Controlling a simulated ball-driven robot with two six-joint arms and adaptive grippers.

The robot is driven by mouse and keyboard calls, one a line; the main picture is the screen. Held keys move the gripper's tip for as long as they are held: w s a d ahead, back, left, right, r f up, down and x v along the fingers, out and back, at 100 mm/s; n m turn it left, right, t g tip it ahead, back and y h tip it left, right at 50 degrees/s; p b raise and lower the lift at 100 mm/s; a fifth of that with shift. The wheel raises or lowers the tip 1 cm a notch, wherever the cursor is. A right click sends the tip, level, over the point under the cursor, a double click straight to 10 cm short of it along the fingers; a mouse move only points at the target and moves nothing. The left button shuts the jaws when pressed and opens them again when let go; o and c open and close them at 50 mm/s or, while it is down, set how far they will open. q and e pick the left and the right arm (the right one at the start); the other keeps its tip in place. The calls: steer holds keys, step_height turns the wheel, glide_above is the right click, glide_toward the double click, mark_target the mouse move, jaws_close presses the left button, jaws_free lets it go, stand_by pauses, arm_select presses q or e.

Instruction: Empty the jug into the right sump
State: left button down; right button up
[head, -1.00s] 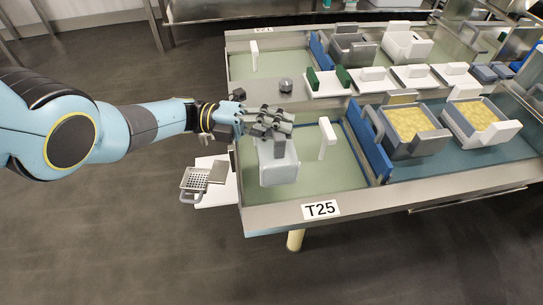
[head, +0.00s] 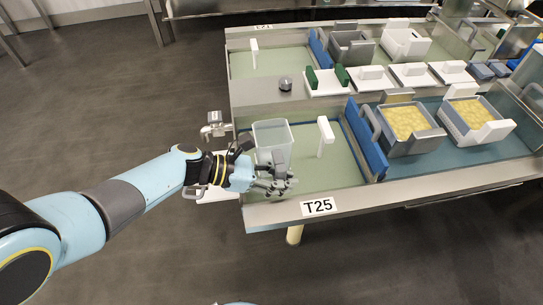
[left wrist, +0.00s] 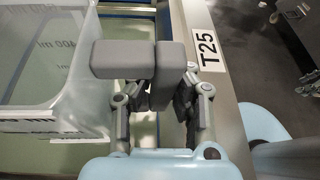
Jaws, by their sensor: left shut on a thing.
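The jug (head: 272,138) is a clear, open-topped square container over the near green basin (head: 345,172) behind the T25 label. It looks roughly upright, and I see no liquid in it. Its grey handle (head: 279,158) faces the near side. My left gripper (head: 275,184) is shut on that handle. In the left wrist view the T-shaped grey handle (left wrist: 138,62) sits between the fingers (left wrist: 158,105), with the jug's marked clear wall (left wrist: 48,60) at left. I cannot tell whether the jug touches the basin floor. My right gripper is not in view.
A white post (head: 325,137) stands in the near basin beside the jug. A blue divider (head: 366,140) borders the basin on the right, with curd-filled moulds (head: 408,120) beyond. A metal fitting (head: 215,126) is at the table's left end. A second green basin (head: 270,62) lies behind.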

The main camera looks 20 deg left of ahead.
mark_target(283, 171)
arm_select(q)
steer(key=shift+r+p, duration=1.55)
steer(key=shift+r, duration=0.2)
